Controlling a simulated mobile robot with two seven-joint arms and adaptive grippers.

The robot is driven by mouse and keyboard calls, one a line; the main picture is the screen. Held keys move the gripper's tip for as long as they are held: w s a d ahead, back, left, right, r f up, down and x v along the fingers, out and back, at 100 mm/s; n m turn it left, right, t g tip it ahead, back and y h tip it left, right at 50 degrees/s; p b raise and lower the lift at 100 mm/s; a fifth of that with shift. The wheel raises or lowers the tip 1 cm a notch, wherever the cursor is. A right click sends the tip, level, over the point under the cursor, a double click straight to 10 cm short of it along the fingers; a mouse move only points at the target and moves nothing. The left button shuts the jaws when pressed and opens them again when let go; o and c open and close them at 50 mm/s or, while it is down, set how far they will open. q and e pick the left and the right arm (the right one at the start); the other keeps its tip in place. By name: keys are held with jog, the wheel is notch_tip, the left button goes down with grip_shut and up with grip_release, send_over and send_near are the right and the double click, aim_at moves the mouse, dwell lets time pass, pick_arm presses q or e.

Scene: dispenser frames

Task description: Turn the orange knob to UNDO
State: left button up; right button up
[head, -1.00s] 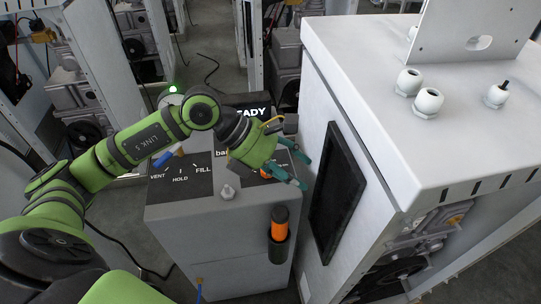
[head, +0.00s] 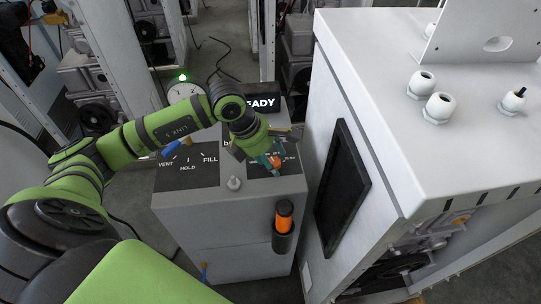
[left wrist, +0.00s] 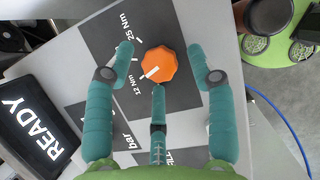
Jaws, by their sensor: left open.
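The orange knob (left wrist: 160,64) is faceted and sits on a dark panel between marks reading 25 Nm and 12 Nm. Its white pointer line lies at the edge near the 12 Nm mark. No UNDO label can be read. My left gripper (left wrist: 162,58) is open, with teal fingers on both sides of the knob and a third finger below it in the wrist view. Gaps show between the side fingers and the knob. In the head view my left gripper (head: 273,158) is over the knob (head: 276,161), partly hiding it. My right gripper is not in view.
A READY display (head: 262,103) stands behind the panel. A blue lever (head: 173,152) sits by the VENT, HOLD, FILL marks, with a small grey fitting (head: 234,184) nearby. An orange-handled tool (head: 284,216) hangs on the front. A tall white cabinet (head: 400,140) stands close on the right.

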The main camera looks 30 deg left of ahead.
pick_arm(q)
jog(key=c, duration=1.1)
jog(key=shift+d+f+n+t+b, duration=0.15)
jog(key=shift+n+t+b, duration=0.15)
jog(key=shift+n+b, duration=0.65)
jog(key=shift+s+n+y+b, duration=0.1)
jog(key=shift+n+y+b, duration=0.4)
jog(key=shift+n+b, duration=0.55)
jog(key=shift+d+n+t+y+b, duration=0.1)
jog(key=shift+n+t+y+b, duration=0.2)
jog(key=shift+n+b, duration=0.5)
jog(key=shift+d+n+t+y+b, duration=0.15)
jog(key=shift+n+y+b, duration=0.3)
jog(key=shift+n, duration=0.65)
